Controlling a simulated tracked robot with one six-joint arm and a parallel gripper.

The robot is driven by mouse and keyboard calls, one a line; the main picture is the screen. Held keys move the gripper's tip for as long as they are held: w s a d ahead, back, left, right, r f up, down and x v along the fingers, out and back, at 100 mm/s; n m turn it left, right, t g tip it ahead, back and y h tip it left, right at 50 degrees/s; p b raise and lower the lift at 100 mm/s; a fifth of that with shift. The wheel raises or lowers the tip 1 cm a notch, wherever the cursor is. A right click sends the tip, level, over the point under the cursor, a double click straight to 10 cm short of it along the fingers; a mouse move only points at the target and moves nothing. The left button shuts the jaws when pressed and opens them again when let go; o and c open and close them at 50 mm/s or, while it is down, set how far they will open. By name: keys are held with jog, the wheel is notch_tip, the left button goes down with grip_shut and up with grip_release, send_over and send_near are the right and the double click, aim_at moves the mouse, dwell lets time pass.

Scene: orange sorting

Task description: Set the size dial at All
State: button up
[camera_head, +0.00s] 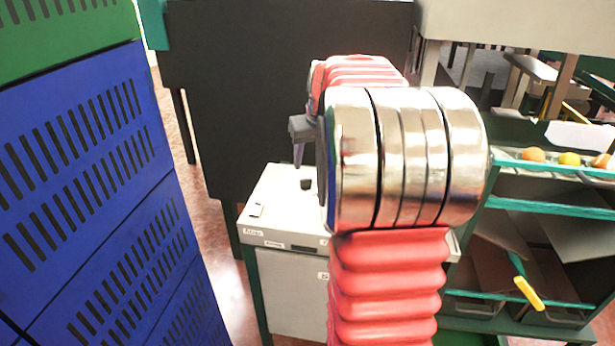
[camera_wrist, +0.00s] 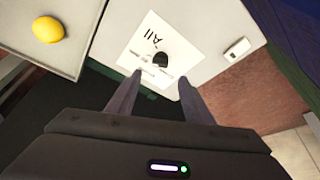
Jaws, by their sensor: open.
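The size dial is a small black knob (camera_wrist: 160,60) on a white label plate (camera_wrist: 186,52) in the wrist view. The word "All" is printed upside down on the plate, above the knob in that view; smaller print lies below it, too small to read. I cannot tell where the knob points. My gripper (camera_wrist: 161,76) is open, its two fingertips either side of the knob in the picture, with no contact visible. In the head view the knob (camera_head: 306,184) stands on the white cabinet top, and my gripper (camera_head: 298,160) points down above it, partly hidden by my arm.
A small white switch-like piece (camera_wrist: 237,47) sits on the cabinet top (camera_head: 276,190). A tray with a yellow fruit (camera_wrist: 48,30) lies beside the cabinet. Blue crates (camera_head: 90,190) stand at left, a dark panel (camera_head: 250,90) behind, and a green-edged rack (camera_head: 550,205) with fruit at right.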

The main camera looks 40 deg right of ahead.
aim_at(305, 179)
jog(key=x, duration=0.9)
jog(key=shift+f, duration=0.1)
jog(key=shift+c, duration=0.2)
jog(key=c, duration=1)
jog(key=shift+a+m, duration=0.1)
jog(key=shift+m, duration=0.5)
jog(key=m+h, duration=0.1)
jog(key=m, duration=0.1)
jog(key=m+g, duration=0.1)
jog(key=m, duration=0.1)
jog(key=shift+w+a+m+h, duration=0.15)
jog(key=shift+w+m+h, duration=0.05)
jog(key=shift+m+h, duration=0.2)
jog(key=shift+w+a+m+g+h, duration=0.1)
jog(key=shift+m+g+h, duration=0.35)
jog(key=shift+m, duration=1)
jog(key=shift+w+m+g+h, duration=0.1)
jog(key=shift+m+g, duration=0.65)
jog(key=shift+m, duration=0.7)
